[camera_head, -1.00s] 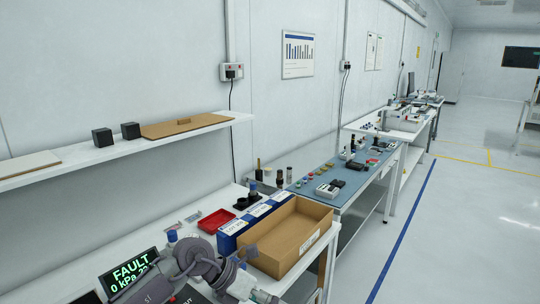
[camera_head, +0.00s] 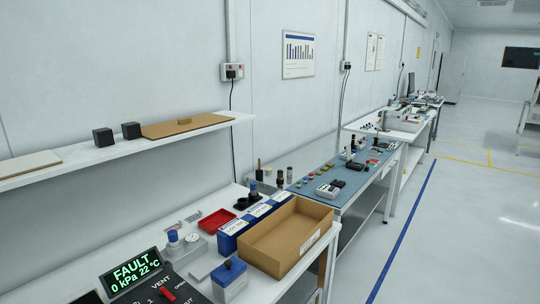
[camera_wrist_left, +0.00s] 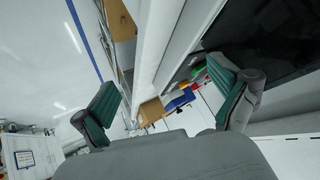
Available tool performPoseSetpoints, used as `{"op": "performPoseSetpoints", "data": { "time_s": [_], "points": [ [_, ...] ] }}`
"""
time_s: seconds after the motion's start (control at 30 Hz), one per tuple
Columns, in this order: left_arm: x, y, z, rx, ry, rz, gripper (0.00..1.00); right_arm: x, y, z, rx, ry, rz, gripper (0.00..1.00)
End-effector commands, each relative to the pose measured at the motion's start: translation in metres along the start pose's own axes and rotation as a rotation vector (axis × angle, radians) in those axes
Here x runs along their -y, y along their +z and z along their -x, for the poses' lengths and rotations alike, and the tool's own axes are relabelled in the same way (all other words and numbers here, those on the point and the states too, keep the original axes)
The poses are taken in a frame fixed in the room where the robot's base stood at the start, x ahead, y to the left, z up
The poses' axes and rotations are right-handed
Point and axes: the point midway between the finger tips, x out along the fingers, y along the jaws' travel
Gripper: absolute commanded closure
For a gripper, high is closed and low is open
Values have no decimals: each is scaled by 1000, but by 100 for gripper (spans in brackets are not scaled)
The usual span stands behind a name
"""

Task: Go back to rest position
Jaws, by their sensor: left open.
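My left gripper (camera_wrist_left: 168,104) shows in the left wrist view with its two green-padded fingers spread wide apart. Nothing is between them, and it is clear of every surface. In the head view neither of my arms nor grippers is in the picture. The test handler's display (camera_head: 133,271) reads FAULT, 0 kPa, 22 °C, on the near bench. Its dark panel (camera_head: 172,291) with a red switch is partly cut off by the lower edge.
On the bench (camera_head: 110,241) are a cardboard box (camera_head: 287,236), blue boxes (camera_head: 255,218), a red tray (camera_head: 216,219) and a blue-lidded container (camera_head: 229,280). A shelf (camera_head: 75,158) runs along the wall above. The floor (camera_head: 450,235) on the right is clear.

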Motion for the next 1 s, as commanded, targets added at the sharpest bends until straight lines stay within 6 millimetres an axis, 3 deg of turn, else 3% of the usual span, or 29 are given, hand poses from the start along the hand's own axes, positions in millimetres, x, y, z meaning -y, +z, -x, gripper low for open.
{"op": "performPoseSetpoints", "data": {
  "time_s": [0.03, 0.2, 0.47, 0.5, 0.77, 1.0],
  "points": [
    [-4, 19, 6, 64, 27, 24, 2, 0, 0, 0, 0, 0, 0, 60],
    [-18, 69, 29, 251, 108, 82, 2, 0, 0, 0, 0, 0, 0, 60],
    [-37, 125, 68, 478, 217, 137, 2, -1, 0, 0, 0, 1, 0, 60],
    [-40, 130, 54, 478, 214, 134, 2, -1, 0, -1, -1, 1, 1, 60],
    [-60, 167, -3, 501, 220, 127, 2, -4, 1, -2, 0, 5, 3, 60],
    [-86, 229, -63, 536, 229, 119, 2, -5, 1, -3, 0, 5, 3, 60]
  ]
}}
